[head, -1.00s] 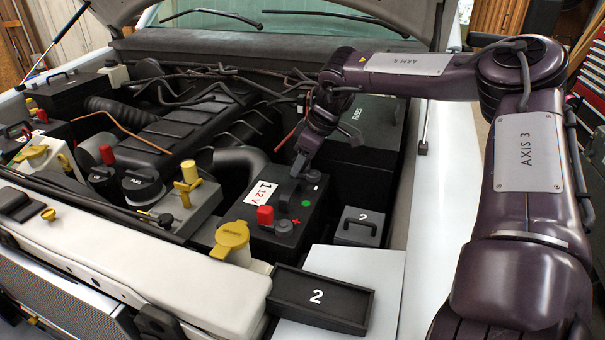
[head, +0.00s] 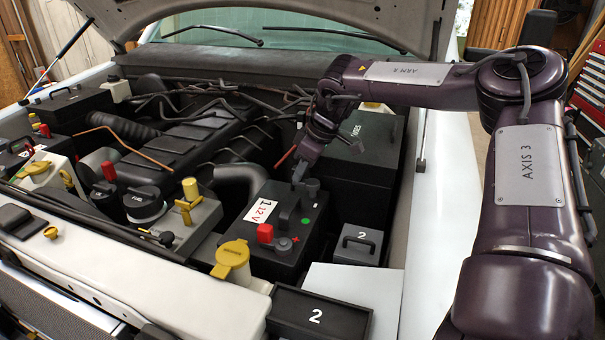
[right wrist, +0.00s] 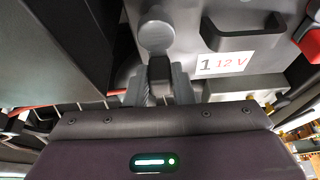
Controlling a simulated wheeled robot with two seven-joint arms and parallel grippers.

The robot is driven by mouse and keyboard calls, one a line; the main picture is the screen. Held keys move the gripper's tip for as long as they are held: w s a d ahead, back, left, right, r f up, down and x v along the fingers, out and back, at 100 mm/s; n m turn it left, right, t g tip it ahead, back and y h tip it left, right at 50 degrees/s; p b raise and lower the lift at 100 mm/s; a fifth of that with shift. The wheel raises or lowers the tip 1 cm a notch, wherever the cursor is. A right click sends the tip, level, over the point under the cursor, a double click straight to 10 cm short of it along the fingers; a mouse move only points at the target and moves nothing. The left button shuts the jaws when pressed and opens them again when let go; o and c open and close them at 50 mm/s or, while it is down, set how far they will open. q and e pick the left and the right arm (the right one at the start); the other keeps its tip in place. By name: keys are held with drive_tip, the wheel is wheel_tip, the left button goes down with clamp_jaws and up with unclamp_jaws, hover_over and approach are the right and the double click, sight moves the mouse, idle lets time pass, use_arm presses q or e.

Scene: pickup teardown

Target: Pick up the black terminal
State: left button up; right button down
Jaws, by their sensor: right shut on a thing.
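My right gripper (head: 301,180) is over the far right corner of the battery (head: 262,235) marked "1 12 V". In the right wrist view its two grey fingers (right wrist: 160,85) are closed on a small dark piece, the black terminal (right wrist: 159,69). A grey round post (right wrist: 156,37) shows just beyond the terminal. I cannot tell whether the terminal touches it. The fingers hide much of the terminal in the head view. The battery's red terminal cap (head: 265,233) sits at its near side. My left gripper is not in view.
A black box marked "FUSES" (head: 362,165) stands close behind and right of the gripper. A small grey box marked 2 (head: 358,244) is right of the battery. A black tray marked 2 (head: 318,314) and a bare white panel (head: 372,290) lie nearer.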

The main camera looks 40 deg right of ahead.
wheel_tip(320, 180, up, 13)
drive_tip(key=p, duration=0.8)
wheel_tip(320, 180, up, 5)
hover_over(303, 181)
drive_tip(key=shift+w+f+b, duration=0.1)
drive_tip(key=shift+f+b, duration=0.1)
drive_tip(key=shift+b, duration=0.15)
drive_tip(key=shift+d, duration=0.1)
drive_tip(key=s+d, duration=0.4)
drive_tip(key=s, duration=0.5)
drive_tip(key=shift+b, duration=0.3)
drive_tip(key=s+d+b, duration=0.3)
drive_tip(key=s+d, duration=0.1)
drive_tip(key=s, duration=0.6)
drive_tip(key=shift+d, duration=0.25)
